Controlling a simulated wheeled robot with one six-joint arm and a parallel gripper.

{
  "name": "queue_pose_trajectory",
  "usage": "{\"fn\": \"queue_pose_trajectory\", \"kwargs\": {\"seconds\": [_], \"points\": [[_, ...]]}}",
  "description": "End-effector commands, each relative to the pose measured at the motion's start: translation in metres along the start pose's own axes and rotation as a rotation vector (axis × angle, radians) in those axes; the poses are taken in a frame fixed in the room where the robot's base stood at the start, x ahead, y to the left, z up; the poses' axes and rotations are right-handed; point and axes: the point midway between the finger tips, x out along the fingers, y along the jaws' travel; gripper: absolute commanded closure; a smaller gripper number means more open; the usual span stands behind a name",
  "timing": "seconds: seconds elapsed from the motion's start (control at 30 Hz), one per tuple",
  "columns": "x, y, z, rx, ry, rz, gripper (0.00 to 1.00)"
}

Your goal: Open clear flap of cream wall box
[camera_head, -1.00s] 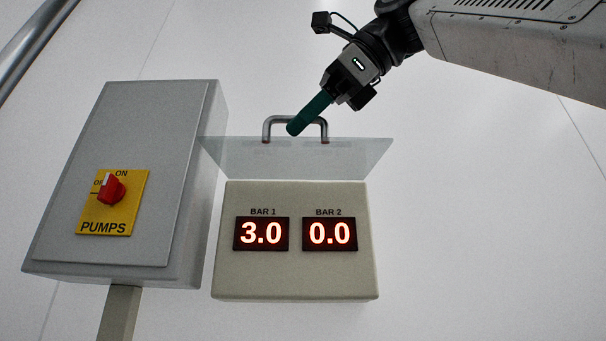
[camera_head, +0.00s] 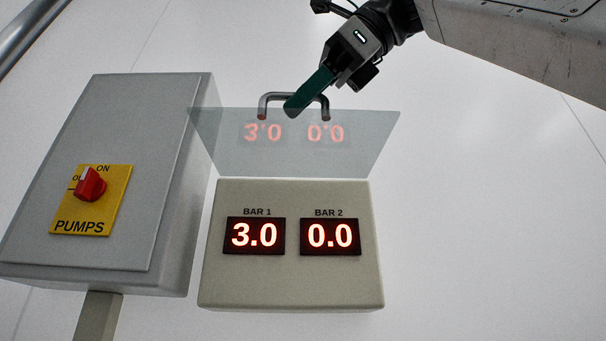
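The cream wall box (camera_head: 290,285) is at the lower centre, with two red displays reading 3.0 and 0.0. Its clear flap (camera_head: 300,155) is swung up above the box's top edge, tilted, and shows a faint reflection of the digits. The flap's grey bar handle (camera_head: 272,97) is at the flap's upper edge. My gripper (camera_head: 296,106), with green fingers, reaches down from the upper right to the handle. The fingertips overlap the handle's middle; from here I cannot tell whether they grip it or how far apart they are.
A grey box (camera_head: 120,130) with a red PUMPS knob (camera_head: 90,184) on a yellow plate stands close at the left, near the flap's left edge. A metal pipe (camera_head: 38,40) crosses the top left corner. The wall to the right is clear.

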Motion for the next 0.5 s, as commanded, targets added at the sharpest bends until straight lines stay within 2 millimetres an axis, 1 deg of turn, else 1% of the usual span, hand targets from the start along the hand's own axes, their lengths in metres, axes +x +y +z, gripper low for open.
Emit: {"fn": "queue_pose_trajectory", "kwargs": {"seconds": [0.5], "points": [[-0.0030, 0.0003, 0.0016, -0.002, -0.005, -0.001, 0.80]]}}
